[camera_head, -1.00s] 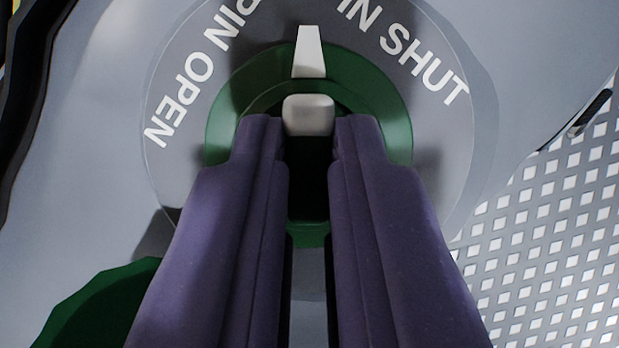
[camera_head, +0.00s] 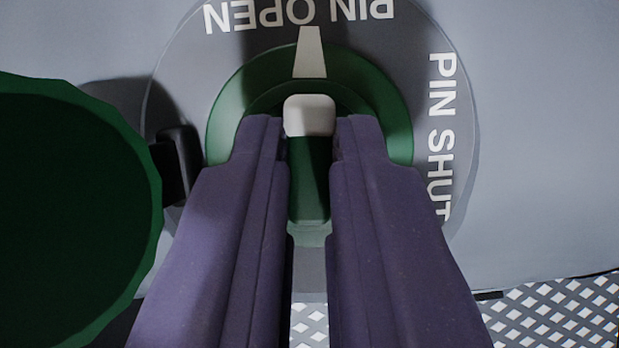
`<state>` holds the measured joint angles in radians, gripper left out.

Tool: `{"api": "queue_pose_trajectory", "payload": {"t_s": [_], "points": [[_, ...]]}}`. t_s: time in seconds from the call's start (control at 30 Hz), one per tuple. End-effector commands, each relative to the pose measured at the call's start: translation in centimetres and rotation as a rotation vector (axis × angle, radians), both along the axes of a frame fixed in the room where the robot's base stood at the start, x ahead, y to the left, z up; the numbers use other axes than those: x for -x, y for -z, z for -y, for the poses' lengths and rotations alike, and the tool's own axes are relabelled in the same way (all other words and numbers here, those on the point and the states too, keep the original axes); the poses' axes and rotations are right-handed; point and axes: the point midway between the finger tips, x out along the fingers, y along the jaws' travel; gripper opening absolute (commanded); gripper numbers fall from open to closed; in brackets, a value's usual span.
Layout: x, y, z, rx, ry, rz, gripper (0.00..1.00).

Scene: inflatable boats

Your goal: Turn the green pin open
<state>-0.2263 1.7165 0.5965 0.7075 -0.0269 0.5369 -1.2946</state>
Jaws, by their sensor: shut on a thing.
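The green pin (camera_head: 235,100) is a round green dial with a raised grip bar, seen from above. A white pointer (camera_head: 310,52) on its rim and a pale tip on the bar both face the top of the picture. The pointer meets the middle of the PIN OPEN label (camera_head: 298,14), which shows upside down. The PIN SHUT label (camera_head: 441,130) lies to the right. My gripper (camera_head: 310,135), with two purple fingers, is shut on the bar from both sides. The fingers hide the lower part of the dial.
A large dark green round cap (camera_head: 75,210) stands at the left, with a black piece (camera_head: 178,163) beside it. The grey boat surface (camera_head: 545,130) is clear on the right. A white-diamond patterned floor (camera_head: 560,325) shows at the lower right.

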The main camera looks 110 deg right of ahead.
Motion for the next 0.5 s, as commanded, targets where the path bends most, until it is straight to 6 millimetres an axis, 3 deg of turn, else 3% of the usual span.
{"api": "queue_pose_trajectory", "payload": {"t_s": [0.5], "points": [[-0.07,0.12,0.13,0.005,-0.095,0.020,0.00]]}}
